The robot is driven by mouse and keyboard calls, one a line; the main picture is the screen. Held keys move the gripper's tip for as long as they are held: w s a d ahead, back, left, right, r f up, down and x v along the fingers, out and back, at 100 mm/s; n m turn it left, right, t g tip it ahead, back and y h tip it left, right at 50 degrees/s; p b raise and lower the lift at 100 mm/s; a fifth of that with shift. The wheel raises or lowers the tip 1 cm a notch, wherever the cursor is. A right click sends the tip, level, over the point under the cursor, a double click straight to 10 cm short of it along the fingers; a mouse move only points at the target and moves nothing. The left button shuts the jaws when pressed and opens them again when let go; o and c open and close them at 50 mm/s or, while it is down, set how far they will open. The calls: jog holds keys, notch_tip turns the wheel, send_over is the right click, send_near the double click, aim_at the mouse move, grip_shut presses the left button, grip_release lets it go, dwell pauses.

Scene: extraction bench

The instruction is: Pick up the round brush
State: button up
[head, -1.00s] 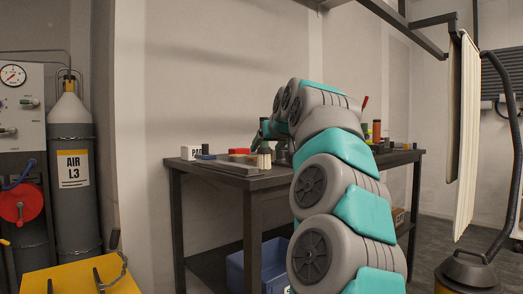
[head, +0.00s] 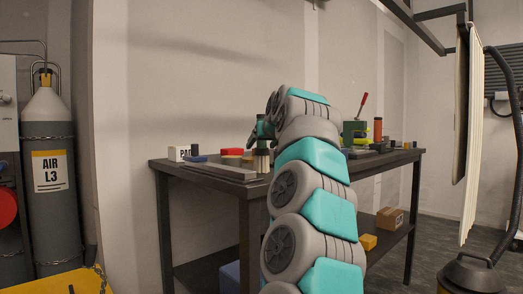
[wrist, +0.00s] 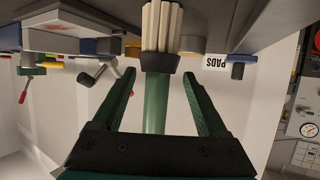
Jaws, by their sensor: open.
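The round brush has a green handle, a dark collar and cream bristles. In the wrist view, which is upside down, its handle (wrist: 154,112) shows between the two green fingers of my gripper (wrist: 159,75), with a gap on each side. The bristles (wrist: 162,25) point toward the bench. My gripper is open and holds nothing. In the head view the brush's bristles (head: 262,163) show at the bench's front left, just left of my arm. My gripper (head: 262,130) is partly hidden there by my own arm.
The dark bench (head: 228,186) carries a white PADS box (head: 180,153), a red item (head: 232,151) and a grey flat bar (head: 219,172) near the brush. A green vise (head: 354,131) and an orange cylinder (head: 378,129) stand farther right. Cardboard sits on the lower shelf.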

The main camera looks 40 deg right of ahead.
aim_at(259, 147)
jog(key=shift+w+d, duration=0.3)
jog(key=shift+w, duration=0.3)
jog(key=shift+p+x, duration=0.7)
jog(key=shift+x, duration=1.05)
jog(key=shift+d, duration=0.1)
grip_shut()
